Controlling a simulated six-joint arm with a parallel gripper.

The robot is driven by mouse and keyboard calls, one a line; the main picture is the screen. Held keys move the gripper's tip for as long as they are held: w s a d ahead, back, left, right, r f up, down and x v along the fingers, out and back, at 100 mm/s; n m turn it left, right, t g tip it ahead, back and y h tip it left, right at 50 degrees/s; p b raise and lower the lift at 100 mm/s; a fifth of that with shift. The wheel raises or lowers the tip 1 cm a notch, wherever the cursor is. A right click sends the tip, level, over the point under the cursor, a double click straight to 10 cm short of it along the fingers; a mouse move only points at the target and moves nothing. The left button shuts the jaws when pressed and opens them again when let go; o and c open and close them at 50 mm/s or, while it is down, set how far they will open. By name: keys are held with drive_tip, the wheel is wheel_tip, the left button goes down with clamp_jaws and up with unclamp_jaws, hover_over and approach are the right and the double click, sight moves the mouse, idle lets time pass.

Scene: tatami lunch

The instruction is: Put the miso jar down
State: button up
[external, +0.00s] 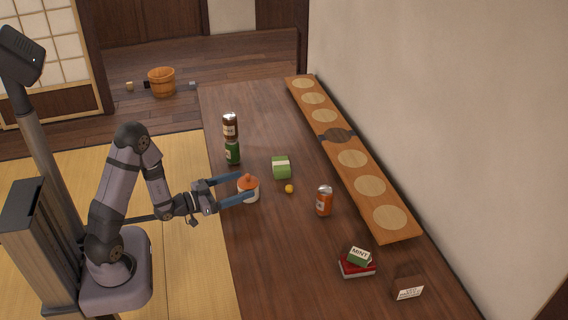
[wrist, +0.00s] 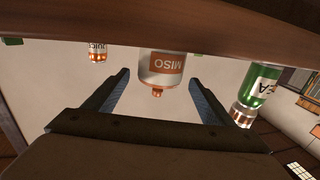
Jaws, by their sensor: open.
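The miso jar (external: 249,193), white with an orange lid, stands upright on the brown table (external: 270,250) near its left edge. In the wrist view, which is upside down, its MISO label (wrist: 162,66) shows and its base meets the table. My gripper (external: 248,185) is open, with one blue finger on each side of the jar. In the wrist view the fingers (wrist: 159,76) are apart, with a gap visible between each finger and the jar.
A green box (external: 281,167), yellow ball (external: 289,189) and orange can (external: 324,201) are to the right. A MINT box (external: 360,256) rests on a red box (external: 357,269). A long board (external: 385,228) lines the wall.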

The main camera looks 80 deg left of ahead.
sight(247, 181)
drive_tip(key=shift+w+f+b, duration=0.1)
drive_tip(key=shift+w+b, duration=0.3)
drive_tip(key=shift+b, duration=1.35)
drive_tip(key=shift+w+r, duration=0.2)
drive_tip(key=shift+w, duration=0.05)
drive_tip(key=shift+x, duration=1.05)
drive_tip(key=shift+a, duration=0.1)
drive_tip(key=c, duration=1.5)
drive_tip(key=shift+o, duration=0.2)
drive_tip(key=shift+r, duration=0.15)
wheel_tip(247, 181, up, 10)
drive_tip(key=p, duration=0.3)
